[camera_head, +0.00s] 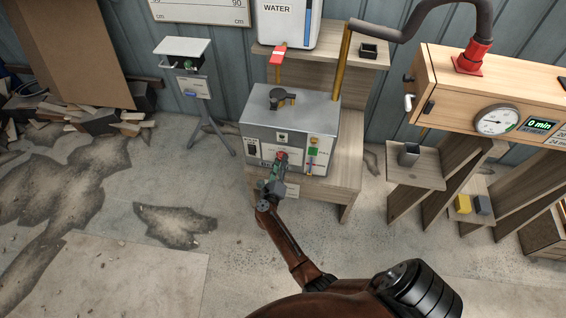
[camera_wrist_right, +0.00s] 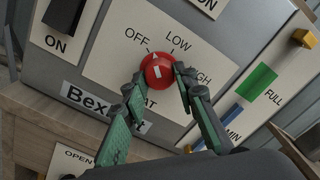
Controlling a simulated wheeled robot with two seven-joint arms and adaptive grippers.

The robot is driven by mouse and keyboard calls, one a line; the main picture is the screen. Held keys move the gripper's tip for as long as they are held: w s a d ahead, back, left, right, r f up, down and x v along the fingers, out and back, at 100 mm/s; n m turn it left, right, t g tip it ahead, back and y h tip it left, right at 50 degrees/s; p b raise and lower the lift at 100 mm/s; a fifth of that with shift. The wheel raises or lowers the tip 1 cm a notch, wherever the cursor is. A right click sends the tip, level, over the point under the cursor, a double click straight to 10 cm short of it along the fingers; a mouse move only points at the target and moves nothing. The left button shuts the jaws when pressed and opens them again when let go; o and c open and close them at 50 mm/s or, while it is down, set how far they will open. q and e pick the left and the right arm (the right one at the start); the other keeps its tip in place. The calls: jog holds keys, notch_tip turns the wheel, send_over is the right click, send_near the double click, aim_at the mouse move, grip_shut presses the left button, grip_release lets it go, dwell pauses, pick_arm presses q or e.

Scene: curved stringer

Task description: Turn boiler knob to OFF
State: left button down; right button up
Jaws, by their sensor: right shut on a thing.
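The red boiler knob (camera_wrist_right: 157,71) sits on a white panel marked OFF, LOW and HIGH in the right wrist view. A small pale mark near its top edge points upward, close to the OFF tick and left of LOW; its exact setting is hard to read. My right gripper (camera_wrist_right: 158,82) has its green fingers closed on either side of the knob. In the head view, my right gripper (camera_head: 274,180) reaches the front of the grey boiler (camera_head: 315,122) and partly covers the knob. My left gripper is not in view.
A black ON switch (camera_wrist_right: 62,14) is left of the knob panel. A green FULL/MIN gauge (camera_wrist_right: 257,82) and a yellow part (camera_wrist_right: 303,38) are right of it. The boiler stands on a wooden stand (camera_head: 346,160). A wooden cabinet (camera_head: 460,82) with a dial stands further right.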

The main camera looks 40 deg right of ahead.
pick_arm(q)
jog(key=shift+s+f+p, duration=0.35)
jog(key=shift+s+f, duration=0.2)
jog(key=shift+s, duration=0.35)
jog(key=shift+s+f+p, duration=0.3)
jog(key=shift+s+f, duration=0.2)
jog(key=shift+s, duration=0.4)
pick_arm(e)
jog(key=shift+a+n, duration=0.1)
jog(key=shift+n, duration=1.3)
jog(key=o, duration=1.2)
jog(key=shift+c, duration=0.2)
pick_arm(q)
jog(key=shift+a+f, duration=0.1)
